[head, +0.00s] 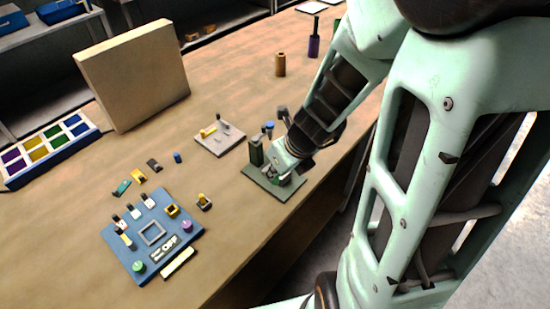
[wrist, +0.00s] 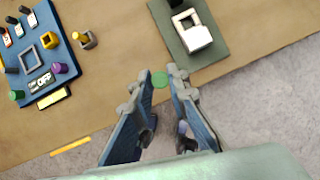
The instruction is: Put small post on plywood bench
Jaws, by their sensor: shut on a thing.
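My gripper (head: 284,172) is over the dark green base near the front edge of the plywood bench (head: 60,220). In the wrist view its fingertips (wrist: 162,80) are closed around a small green round-topped piece (wrist: 160,79), which I take to be the small post. Only its top shows, and I cannot tell whether its lower end touches anything. In the wrist view the gripper is beside the dark green base (wrist: 192,52), near its lower left corner, with bare bench (wrist: 115,60) to the left.
A blue panel (head: 125,268) with several small parts stands at front left. A grey plate (head: 208,147) lies behind the dark green base (head: 262,188). A tall tan board (head: 135,75), a blue tray of coloured bins (head: 60,155) and a brown bottle (head: 280,65) stand further back.

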